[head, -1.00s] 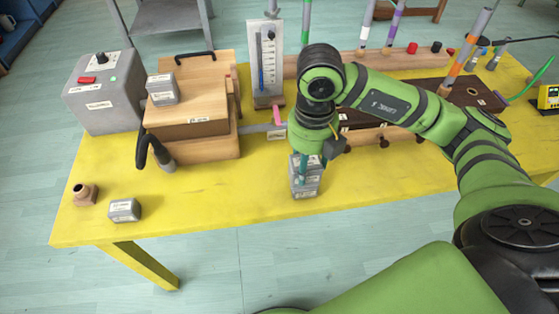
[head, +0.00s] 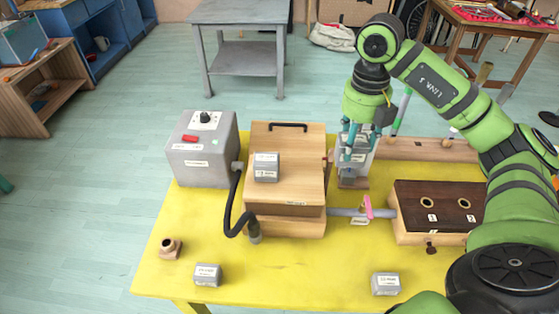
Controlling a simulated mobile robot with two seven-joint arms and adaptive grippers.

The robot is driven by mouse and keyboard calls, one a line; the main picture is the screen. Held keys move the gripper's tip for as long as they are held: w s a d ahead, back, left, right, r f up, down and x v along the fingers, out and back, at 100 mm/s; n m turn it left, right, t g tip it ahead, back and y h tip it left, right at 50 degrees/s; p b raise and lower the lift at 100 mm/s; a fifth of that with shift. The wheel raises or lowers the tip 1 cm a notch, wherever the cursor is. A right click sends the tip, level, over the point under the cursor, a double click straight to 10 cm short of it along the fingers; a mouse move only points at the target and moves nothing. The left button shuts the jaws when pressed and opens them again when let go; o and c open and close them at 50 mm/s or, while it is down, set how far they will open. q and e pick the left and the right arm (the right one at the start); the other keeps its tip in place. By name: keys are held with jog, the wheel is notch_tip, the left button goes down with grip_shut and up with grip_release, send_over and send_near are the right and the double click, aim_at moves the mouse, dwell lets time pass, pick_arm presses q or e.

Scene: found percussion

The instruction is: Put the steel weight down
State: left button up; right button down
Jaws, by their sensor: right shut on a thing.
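My right gripper (head: 352,148) points down with its teal fingers shut on a grey steel weight (head: 357,143). The fingers partly hide the weight, and it shows in front of an upright panel. Other grey labelled weights are in view: one on top of the wooden box (head: 290,180), a weight (head: 207,274) at the table's front left, and a weight (head: 385,284) at its front right. My left gripper is not in view.
The yellow table (head: 300,270) has clear room along its front. A grey control box (head: 203,150), black hose (head: 230,215), small copper-brown fitting (head: 170,247), pipe with pink clip (head: 367,207) and dark wooden block (head: 437,205) stand around.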

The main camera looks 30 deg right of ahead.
jog(key=w+a+f+p, duration=0.1)
jog(key=w+a+f, duration=0.1)
jog(key=f, duration=0.1)
jog(key=w+a+f+p, duration=0.2)
jog(key=w+f, duration=0.1)
jog(key=w+a+f+p, duration=0.2)
jog(key=w+f, duration=0.1)
jog(key=shift+w+f, duration=0.15)
jog(key=shift+f, duration=0.4)
jog(key=shift+f, duration=0.2)
jog(key=shift+c, duration=2.4)
grip_release()
